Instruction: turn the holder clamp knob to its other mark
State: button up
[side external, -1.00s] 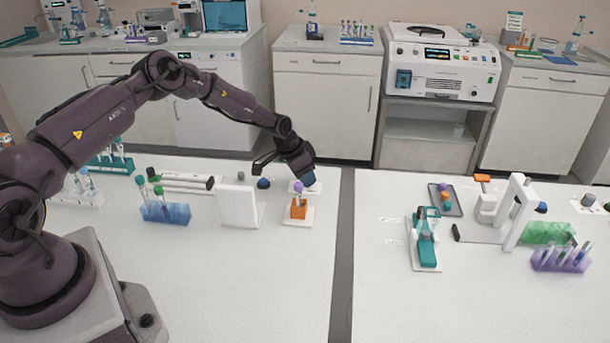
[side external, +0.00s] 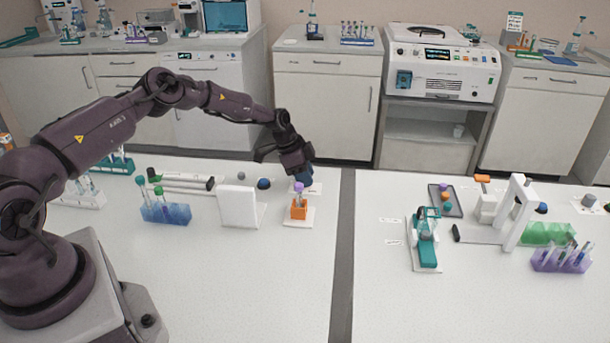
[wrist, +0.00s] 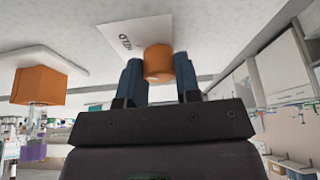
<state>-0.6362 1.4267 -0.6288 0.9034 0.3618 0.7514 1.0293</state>
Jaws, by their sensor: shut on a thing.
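The holder clamp knob (wrist: 158,62) is a short orange cylinder standing on a white plate with dark lettering (wrist: 130,40) in the wrist view. The blue fingers of my gripper (wrist: 160,80) stand on either side of it, shut on it. In the side external view my gripper (side external: 304,178) is low over the small white plate (side external: 315,189) and hides the knob. The orange holder (side external: 299,211) stands just in front of it with a purple-capped tube (side external: 299,189). The holder also shows at the left of the wrist view (wrist: 40,85). I cannot read which mark the knob is at.
A white upright panel (side external: 239,206) and a blue tube rack (side external: 165,213) stand to the left. A dark gap (side external: 345,230) separates this table from the right one, which bears a teal device (side external: 426,245). The table front is clear.

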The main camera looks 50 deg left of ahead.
jog(key=o, duration=0.9)
jog(key=v, duration=1.3)
